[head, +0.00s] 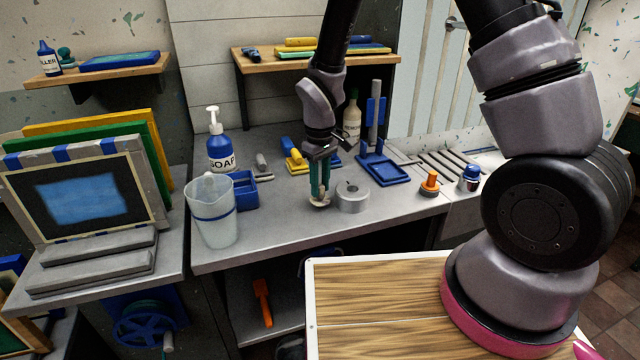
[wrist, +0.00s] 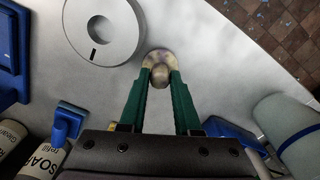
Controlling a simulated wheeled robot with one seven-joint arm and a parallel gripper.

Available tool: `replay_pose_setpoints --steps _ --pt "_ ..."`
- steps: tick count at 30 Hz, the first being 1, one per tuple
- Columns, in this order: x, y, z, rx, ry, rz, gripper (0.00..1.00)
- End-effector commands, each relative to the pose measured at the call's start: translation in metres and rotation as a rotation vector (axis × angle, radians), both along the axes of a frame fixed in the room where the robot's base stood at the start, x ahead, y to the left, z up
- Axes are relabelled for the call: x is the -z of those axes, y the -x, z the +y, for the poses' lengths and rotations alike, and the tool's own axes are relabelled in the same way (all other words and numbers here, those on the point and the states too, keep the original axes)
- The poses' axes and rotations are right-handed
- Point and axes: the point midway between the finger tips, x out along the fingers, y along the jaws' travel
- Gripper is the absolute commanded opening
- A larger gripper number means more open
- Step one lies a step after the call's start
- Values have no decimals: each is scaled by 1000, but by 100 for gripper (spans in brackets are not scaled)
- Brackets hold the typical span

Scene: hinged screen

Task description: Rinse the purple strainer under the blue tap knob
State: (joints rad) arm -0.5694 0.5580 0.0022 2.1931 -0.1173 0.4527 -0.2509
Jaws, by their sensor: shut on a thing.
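My gripper (head: 319,196) points down over the front of the grey worktop (head: 285,222). In the wrist view, its green fingers (wrist: 160,82) are shut on a small pale knob with a round beige base (wrist: 160,58). This knobbed piece (head: 320,203) is at or just above the worktop; I cannot tell if it touches. I see no purple strainer in either view. I cannot make out a blue tap knob for certain; a small silver and blue item (head: 469,178) stands at the right, next to a slatted grey area (head: 450,163).
A grey roll (head: 352,197) sits close right of my gripper. A translucent jug (head: 212,212), soap bottle (head: 221,150) and blue bin (head: 245,191) stand left. A blue stand (head: 383,168) and orange-handled piece (head: 429,183) are right. Framed screens (head: 84,190) lean far left.

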Motion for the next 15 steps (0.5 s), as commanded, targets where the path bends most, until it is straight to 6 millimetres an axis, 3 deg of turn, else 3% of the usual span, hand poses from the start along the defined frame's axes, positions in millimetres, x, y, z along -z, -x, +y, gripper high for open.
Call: replay_pose_setpoints --steps 9,10,12,15 --pt "3 0 0 0 0 0 0" --pt "3 0 0 0 0 0 39" --pt "2 0 0 0 -1 -1 61" --pt "2 0 0 0 -1 -1 61"
